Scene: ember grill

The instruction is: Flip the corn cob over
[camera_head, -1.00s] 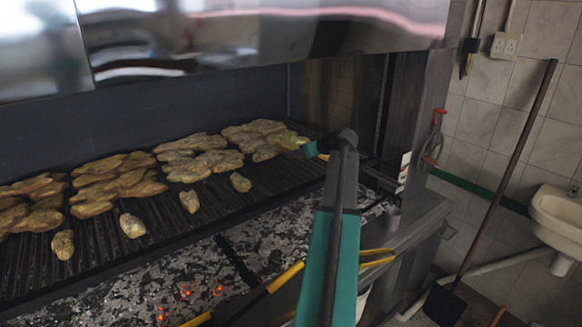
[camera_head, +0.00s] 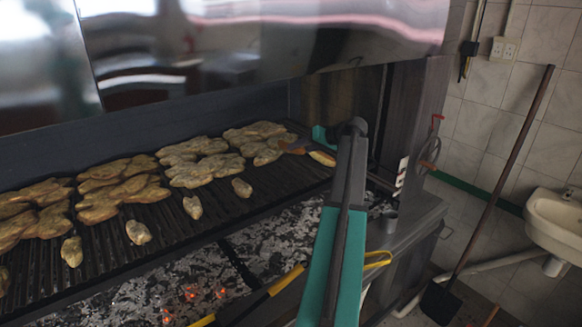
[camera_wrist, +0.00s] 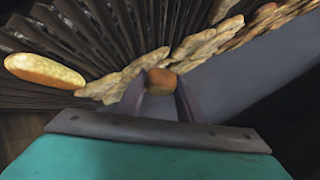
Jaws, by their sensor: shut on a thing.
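My gripper (camera_wrist: 160,92) is shut on an orange-brown rounded thing, which I take to be a corn cob (camera_wrist: 162,78); it is seen nearly end-on between the fingertips. In the head view the held cob (camera_head: 291,147) shows as a brown-orange shape at the right end of the grill, left of my teal gripper body (camera_head: 319,135). My arm partly hides the gripper there. A second yellow cob-like piece with an orange-brown underside (camera_wrist: 45,70) lies apart at the left of the wrist view. It also shows in the head view (camera_head: 322,158). Contact between the held cob and the grill is unclear.
Flat browned pieces of meat (camera_head: 205,170) lie in a row along the dark grill bars (camera_head: 170,215). Several small pale pieces (camera_head: 192,207) lie in front of them. Glowing coals (camera_head: 190,292) are below. A metal hood (camera_head: 250,60) hangs above. Bare bars lie towards the front.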

